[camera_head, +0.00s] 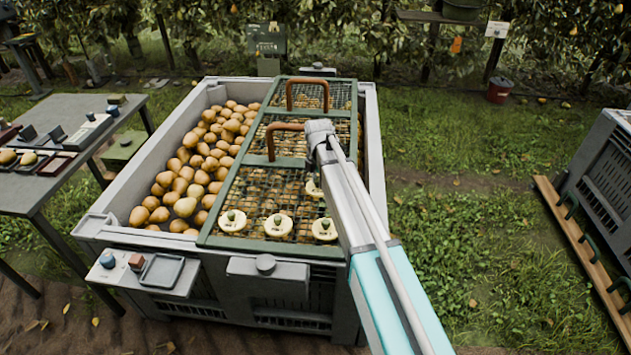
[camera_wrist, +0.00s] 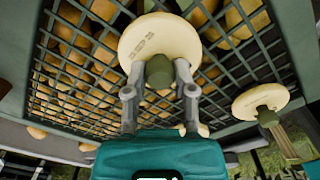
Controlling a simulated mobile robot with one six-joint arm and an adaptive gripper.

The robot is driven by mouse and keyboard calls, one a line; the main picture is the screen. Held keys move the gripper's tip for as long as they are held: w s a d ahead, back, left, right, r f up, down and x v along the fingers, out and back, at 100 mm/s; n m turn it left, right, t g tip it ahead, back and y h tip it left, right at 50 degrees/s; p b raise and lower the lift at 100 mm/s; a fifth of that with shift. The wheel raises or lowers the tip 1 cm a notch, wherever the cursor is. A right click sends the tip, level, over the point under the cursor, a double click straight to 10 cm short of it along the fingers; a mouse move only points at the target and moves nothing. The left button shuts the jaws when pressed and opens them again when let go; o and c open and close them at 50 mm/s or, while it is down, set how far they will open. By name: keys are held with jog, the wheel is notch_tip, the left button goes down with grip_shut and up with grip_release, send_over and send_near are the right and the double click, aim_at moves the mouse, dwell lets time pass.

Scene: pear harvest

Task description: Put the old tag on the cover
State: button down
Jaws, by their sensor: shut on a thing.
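The cover is a green-framed wire mesh lid (camera_head: 262,187) with two brown handles, lying over the right part of a grey pear bin. It fills much of the wrist view (camera_wrist: 75,85). My gripper (camera_wrist: 160,92) is shut on the knob of a round cream tag (camera_wrist: 158,38) with small dark print. The tag is over the mesh; I cannot tell whether it touches. In the head view, part of a cream disc (camera_head: 314,188) shows beside my arm, which hides my gripper. Three similar tags with green knobs (camera_head: 232,221) (camera_head: 278,226) (camera_head: 324,230) sit along the cover's near edge.
Loose pears (camera_head: 185,185) fill the bin's open left side. A small shelf (camera_head: 150,278) with a blue knob, brown block and grey tray juts from its front left. A grey table (camera_head: 60,170) with trays stands left; another bin (camera_head: 600,180) stands right, beyond open grass.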

jog(key=shift+f, duration=0.2)
jog(key=shift+c, duration=2.2)
grip_release()
jog(key=shift+r, duration=0.1)
jog(key=shift+r, duration=0.2)
notch_tip(320, 180, up, 12)
jog(key=p, duration=1.2)
